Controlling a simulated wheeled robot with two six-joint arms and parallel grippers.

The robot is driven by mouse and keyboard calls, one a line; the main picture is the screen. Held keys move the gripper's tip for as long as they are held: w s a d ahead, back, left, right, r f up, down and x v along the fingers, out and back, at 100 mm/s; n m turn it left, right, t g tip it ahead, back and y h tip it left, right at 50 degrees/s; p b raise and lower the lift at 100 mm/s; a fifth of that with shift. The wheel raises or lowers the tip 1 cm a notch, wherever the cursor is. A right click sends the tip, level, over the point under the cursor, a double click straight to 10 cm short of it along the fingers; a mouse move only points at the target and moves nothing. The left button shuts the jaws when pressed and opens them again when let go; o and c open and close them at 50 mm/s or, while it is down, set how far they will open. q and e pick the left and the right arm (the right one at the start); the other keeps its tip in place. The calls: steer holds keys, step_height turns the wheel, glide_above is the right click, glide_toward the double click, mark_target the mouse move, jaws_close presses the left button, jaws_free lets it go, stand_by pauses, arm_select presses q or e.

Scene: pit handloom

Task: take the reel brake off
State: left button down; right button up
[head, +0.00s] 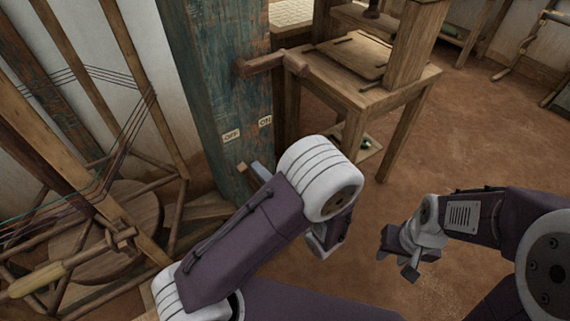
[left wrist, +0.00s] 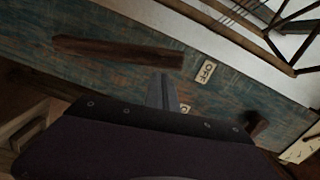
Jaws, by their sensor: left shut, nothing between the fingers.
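A wooden lever (head: 268,62) with a short handle at its right end sticks out from the worn blue-green post. Below it are an OFF label (head: 231,136) and, to the right, an ON label (head: 265,121); the lever reaches toward the ON side. In the left wrist view the lever (left wrist: 118,50) lies left of the OFF label (left wrist: 206,71), and the ON label is partly hidden. My left gripper (head: 262,172) is shut and empty, below the labels and apart from the lever; its grey fingers (left wrist: 163,90) point at the post. My right gripper (head: 398,256) hangs over the floor, fingers unclear.
The blue-green post (head: 210,60) stands in the middle left. A small wooden peg (head: 242,168) shows low on it. A wooden reel frame with threads (head: 105,235) fills the left. A wooden bench (head: 330,85) stands behind right. The earthen floor at right is open.

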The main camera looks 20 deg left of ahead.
arm_select(q)
steer(key=shift+s+a+f, duration=0.1)
steer(key=shift+s+a, duration=0.25)
arm_select(e)
steer(key=shift+w+d+f, duration=0.1)
steer(key=shift+f, duration=0.1)
